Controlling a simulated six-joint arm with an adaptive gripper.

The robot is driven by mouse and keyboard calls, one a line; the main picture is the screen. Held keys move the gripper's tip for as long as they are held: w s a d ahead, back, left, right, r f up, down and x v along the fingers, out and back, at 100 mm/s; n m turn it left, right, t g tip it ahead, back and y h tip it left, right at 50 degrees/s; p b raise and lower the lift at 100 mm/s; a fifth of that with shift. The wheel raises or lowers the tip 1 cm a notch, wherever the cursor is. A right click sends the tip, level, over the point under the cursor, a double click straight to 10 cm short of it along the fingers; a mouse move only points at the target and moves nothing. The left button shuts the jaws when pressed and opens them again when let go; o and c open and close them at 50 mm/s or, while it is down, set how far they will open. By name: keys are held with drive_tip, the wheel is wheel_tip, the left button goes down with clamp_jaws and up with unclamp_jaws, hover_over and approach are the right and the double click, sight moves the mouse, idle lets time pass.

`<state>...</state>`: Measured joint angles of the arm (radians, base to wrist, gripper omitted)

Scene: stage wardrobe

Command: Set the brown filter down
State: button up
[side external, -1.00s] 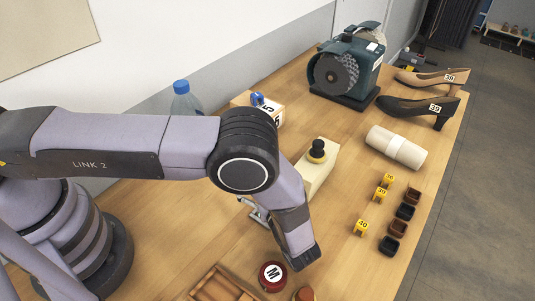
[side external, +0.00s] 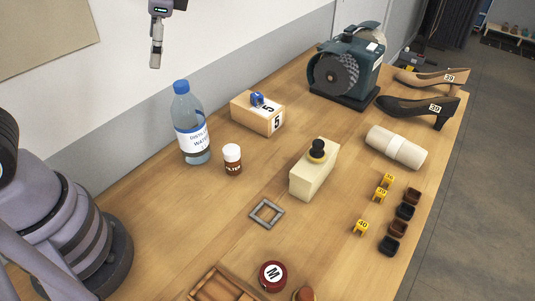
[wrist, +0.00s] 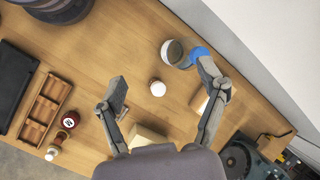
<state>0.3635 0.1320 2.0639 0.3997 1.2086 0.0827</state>
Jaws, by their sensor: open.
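I cannot pick out with certainty which thing is the brown filter. A brown bottle (side external: 233,167) with a white cap stands upright on the table (side external: 170,220); its cap (wrist: 158,88) shows in the wrist view. Small brown cups (side external: 397,229) and black ones stand at the right edge. A grey square frame (side external: 267,213) lies flat in the middle. My gripper (side external: 155,64) is high at the top left, partly out of the side view. In the wrist view its fingers (wrist: 162,86) are spread wide, with nothing between them, well above the white cap.
A water bottle (side external: 193,130), a box marked 5 (side external: 258,117) and a cream block (side external: 313,173) with a black knob stand nearby. A grinder (side external: 345,75), shoes (side external: 420,108), a white roll (side external: 396,148) and a wooden tray (side external: 215,286) surround clear table.

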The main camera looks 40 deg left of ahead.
drive_tip(key=s+a+r+n+t+h, duration=0.1)
drive_tip(key=s+r+n+t+h, duration=0.1)
drive_tip(key=s, duration=0.4)
drive_tip(key=s+a+r+n+t+h, duration=0.2)
drive_tip(key=s+r+n+t+h, duration=0.1)
drive_tip(key=s, duration=0.4)
drive_tip(key=shift+s+a+r+n+t, duration=0.25)
drive_tip(key=shift+n+t, duration=0.45)
drive_tip(key=shift+n, duration=0.5)
drive_tip(key=shift+r, duration=0.1)
